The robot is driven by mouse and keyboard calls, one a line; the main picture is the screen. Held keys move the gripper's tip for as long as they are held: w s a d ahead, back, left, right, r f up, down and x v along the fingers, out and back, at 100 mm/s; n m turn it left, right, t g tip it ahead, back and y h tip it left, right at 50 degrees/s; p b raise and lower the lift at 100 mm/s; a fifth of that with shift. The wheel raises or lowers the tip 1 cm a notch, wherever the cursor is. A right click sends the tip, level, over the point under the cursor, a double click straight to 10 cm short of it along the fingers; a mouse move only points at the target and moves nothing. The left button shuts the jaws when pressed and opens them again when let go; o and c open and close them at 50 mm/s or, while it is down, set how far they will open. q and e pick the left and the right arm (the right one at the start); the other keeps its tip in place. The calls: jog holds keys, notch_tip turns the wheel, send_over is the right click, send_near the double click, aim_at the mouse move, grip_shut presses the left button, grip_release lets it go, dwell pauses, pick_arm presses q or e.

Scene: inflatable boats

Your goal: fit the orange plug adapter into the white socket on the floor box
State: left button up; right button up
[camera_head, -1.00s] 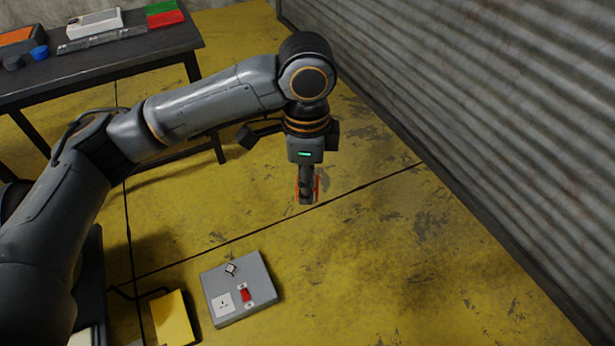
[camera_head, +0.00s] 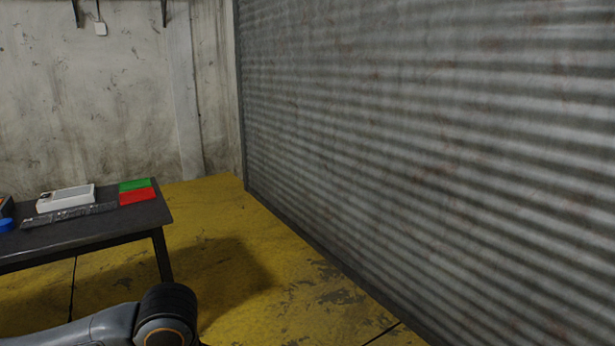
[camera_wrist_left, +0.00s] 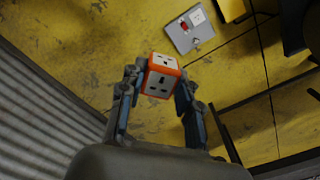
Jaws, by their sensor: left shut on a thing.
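In the left wrist view, my left gripper (camera_wrist_left: 160,85) is shut on the orange plug adapter (camera_wrist_left: 162,77), a cube with an orange body and white socket faces. It holds the adapter in the air above the yellow floor. The grey floor box (camera_wrist_left: 188,33) lies on the floor beyond the adapter, apart from it, with the white socket (camera_wrist_left: 197,16) and a red switch on its top. The head view shows neither the adapter nor the floor box, only part of my left arm at the bottom. My right gripper is in neither view.
A dark table (camera_head: 90,232) stands at the left in the head view, holding a white device (camera_head: 66,198) and green and red pads (camera_head: 137,190). A corrugated metal shutter (camera_head: 430,150) runs along the right. Yellow floor (camera_head: 225,265) between them is clear.

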pick_arm(q)
jog(key=s+a+n, duration=0.2)
jog(key=n, duration=0.1)
jog(key=shift+s+a+f+n, duration=0.1)
jog(key=shift+a+f+n, duration=0.2)
jog(key=shift+f, duration=0.1)
